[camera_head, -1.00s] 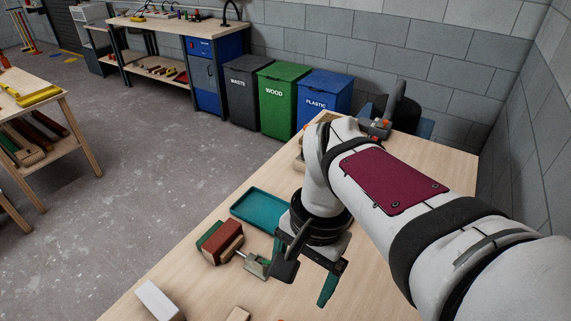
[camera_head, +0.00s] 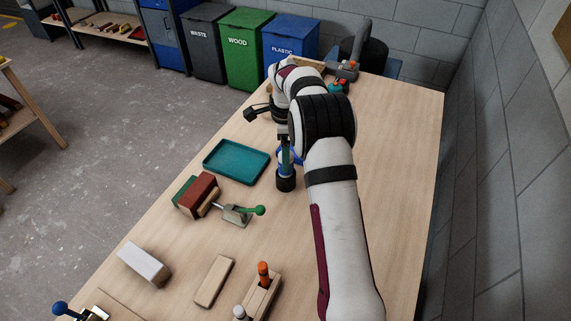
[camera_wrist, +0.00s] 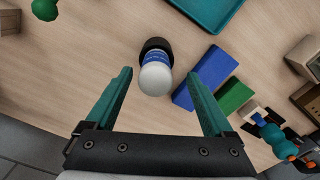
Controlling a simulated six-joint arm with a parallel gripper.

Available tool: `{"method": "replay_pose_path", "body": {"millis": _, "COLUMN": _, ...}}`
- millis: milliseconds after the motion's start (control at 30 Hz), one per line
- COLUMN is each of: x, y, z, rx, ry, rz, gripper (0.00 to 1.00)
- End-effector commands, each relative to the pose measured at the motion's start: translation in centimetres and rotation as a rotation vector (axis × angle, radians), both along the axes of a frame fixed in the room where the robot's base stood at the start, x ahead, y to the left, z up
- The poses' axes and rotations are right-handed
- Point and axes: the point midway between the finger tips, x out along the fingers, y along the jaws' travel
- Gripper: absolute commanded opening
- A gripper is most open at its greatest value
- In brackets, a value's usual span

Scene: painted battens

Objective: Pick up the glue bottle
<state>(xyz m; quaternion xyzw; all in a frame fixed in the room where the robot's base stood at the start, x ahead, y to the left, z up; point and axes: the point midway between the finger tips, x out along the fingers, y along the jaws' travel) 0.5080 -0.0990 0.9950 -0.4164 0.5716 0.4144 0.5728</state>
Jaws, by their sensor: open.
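The glue bottle (camera_wrist: 156,72) shows in the wrist view as a white rounded end, a blue label band and a black end farther off. I cannot tell surely whether it stands or lies. In the head view its black end (camera_head: 286,184) shows just below my gripper (camera_head: 287,155); the rest is mostly hidden by the gripper and arm. In the wrist view my gripper (camera_wrist: 160,92) is open, with teal fingers on either side and a gap to the bottle on both sides. Nothing is held.
A teal tray (camera_head: 210,163) lies left of the bottle. A clamp with a green knob (camera_head: 258,210) and a rust-red block (camera_head: 197,192) are nearer. Blue (camera_wrist: 205,78) and green (camera_wrist: 236,97) blocks lie close to the right finger. The table's right side is clear.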

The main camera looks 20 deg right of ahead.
Motion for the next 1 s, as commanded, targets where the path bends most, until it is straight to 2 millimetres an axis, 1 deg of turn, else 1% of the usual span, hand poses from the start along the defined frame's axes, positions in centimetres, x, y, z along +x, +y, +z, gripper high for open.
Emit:
{"method": "replay_pose_path", "body": {"millis": 100, "x": -0.7, "y": 0.0, "z": -2.5, "rx": 0.002, "ry": 0.006, "rz": 0.000, "gripper": 0.87}}
{"method": "replay_pose_path", "body": {"millis": 200, "x": -0.6, "y": 0.0, "z": -4.1, "rx": 0.002, "ry": 0.003, "rz": 0.001, "gripper": 0.87}}
{"method": "replay_pose_path", "body": {"millis": 300, "x": -0.6, "y": 0.0, "z": -4.8, "rx": 0.001, "ry": 0.001, "rz": 0.001, "gripper": 0.87}}
{"method": "replay_pose_path", "body": {"millis": 467, "x": -0.6, "y": 0.0, "z": -4.8, "rx": 0.001, "ry": 0.000, "rz": 0.001, "gripper": 0.87}}
{"method": "replay_pose_path", "body": {"millis": 567, "x": -0.6, "y": 0.0, "z": -4.7, "rx": 0.001, "ry": 0.000, "rz": 0.001, "gripper": 0.71}}
{"method": "replay_pose_path", "body": {"millis": 600, "x": -0.6, "y": 0.0, "z": -4.7, "rx": 0.001, "ry": 0.000, "rz": 0.001, "gripper": 0.64}}
{"method": "replay_pose_path", "body": {"millis": 767, "x": -0.6, "y": 0.0, "z": -4.7, "rx": 0.001, "ry": 0.000, "rz": 0.001, "gripper": 0.35}}
{"method": "replay_pose_path", "body": {"millis": 900, "x": -0.6, "y": 0.0, "z": -4.7, "rx": 0.001, "ry": 0.000, "rz": 0.001, "gripper": 0.10}}
{"method": "replay_pose_path", "body": {"millis": 967, "x": -0.6, "y": 0.0, "z": -4.7, "rx": 0.001, "ry": 0.000, "rz": 0.001, "gripper": 0.00}}
{"method": "replay_pose_path", "body": {"millis": 1000, "x": -0.6, "y": 0.0, "z": -4.7, "rx": 0.001, "ry": 0.000, "rz": 0.001, "gripper": 0.00}}
